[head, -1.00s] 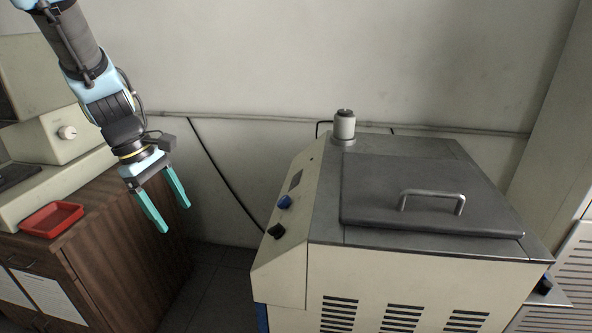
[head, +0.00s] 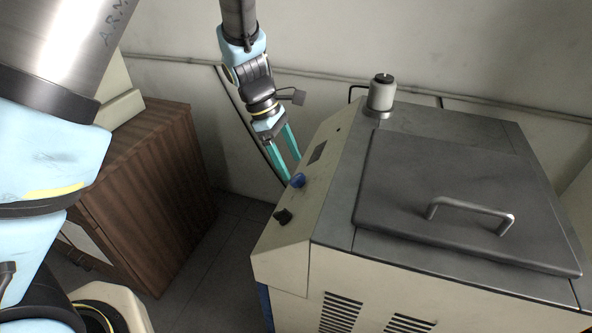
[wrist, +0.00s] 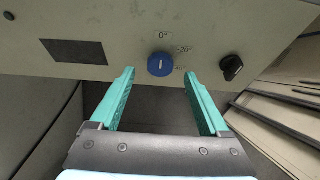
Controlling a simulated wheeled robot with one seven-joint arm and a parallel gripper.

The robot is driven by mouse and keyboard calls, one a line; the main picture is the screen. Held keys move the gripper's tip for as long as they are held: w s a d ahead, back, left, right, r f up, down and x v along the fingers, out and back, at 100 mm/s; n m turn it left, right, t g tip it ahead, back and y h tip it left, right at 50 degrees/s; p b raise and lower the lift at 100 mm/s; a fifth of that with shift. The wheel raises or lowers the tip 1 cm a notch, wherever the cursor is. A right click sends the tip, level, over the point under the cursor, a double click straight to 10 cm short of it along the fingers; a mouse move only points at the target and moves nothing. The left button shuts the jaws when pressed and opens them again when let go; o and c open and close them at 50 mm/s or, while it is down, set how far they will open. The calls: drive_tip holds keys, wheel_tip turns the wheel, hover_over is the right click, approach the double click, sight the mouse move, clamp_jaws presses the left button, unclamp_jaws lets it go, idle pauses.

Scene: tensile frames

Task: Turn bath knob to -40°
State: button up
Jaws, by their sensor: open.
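The blue bath knob (head: 298,181) is on the sloped front panel of the cream bath (head: 290,240). In the wrist view the knob (wrist: 161,64) carries a short pale mark, with a 0° label above it and further small labels to its right; I cannot surely tell which one the mark points to. My gripper (head: 291,169) is open and empty, close to the panel beside the knob. In the wrist view its teal fingertips (wrist: 160,80) lie either side of the knob and a little below it, with no visible contact.
A black switch knob (wrist: 231,67) sits right of the blue knob in the wrist view, and a dark display (wrist: 74,52) left. The bath's grey lid (head: 440,195) has a metal handle. A wooden cabinet (head: 160,190) stands left, with bare floor between.

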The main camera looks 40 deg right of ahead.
sight(297, 177)
drive_tip(key=shift+x, duration=2.15)
clamp_jaws()
